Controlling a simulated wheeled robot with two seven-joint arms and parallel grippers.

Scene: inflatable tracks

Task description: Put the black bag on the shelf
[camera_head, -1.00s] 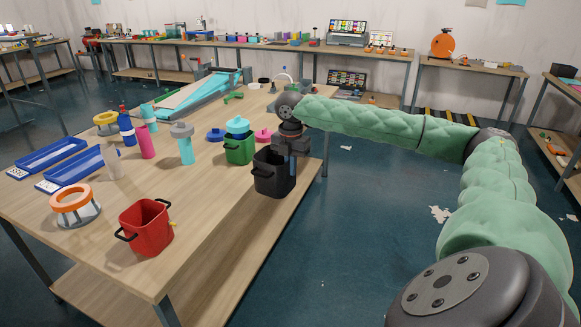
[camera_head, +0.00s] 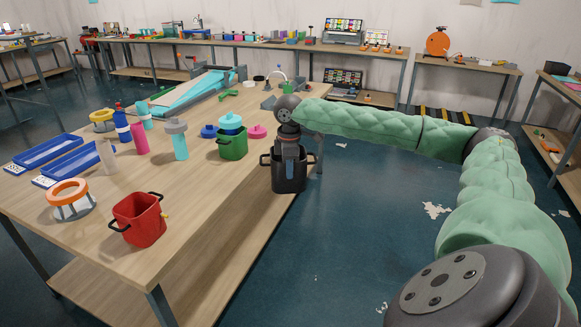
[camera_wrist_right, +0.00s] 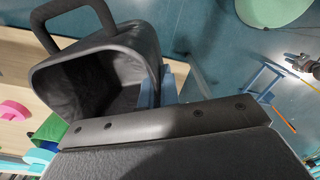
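The black bag (camera_head: 289,182) hangs upright in the head view, beside the right edge of the wooden table, with a handle at each side. My right gripper (camera_head: 290,166) points down at it and is shut on its wall. In the right wrist view, the open, empty-looking bag (camera_wrist_right: 85,75) lies against the blue fingers (camera_wrist_right: 160,86), whose tips are partly hidden. Which shelf is meant is not clear. A low wooden shelf (camera_head: 215,275) runs under the near table, and a shelf unit (camera_head: 548,150) stands at the far right. My left gripper is not in view.
The near table (camera_head: 190,205) holds a red bin (camera_head: 138,220), a green bin (camera_head: 233,144), bottles and blue trays (camera_head: 50,150). Long benches (camera_head: 270,44) line the back wall. The blue floor (camera_head: 360,230) right of the table is mostly free, partly covered by my right arm.

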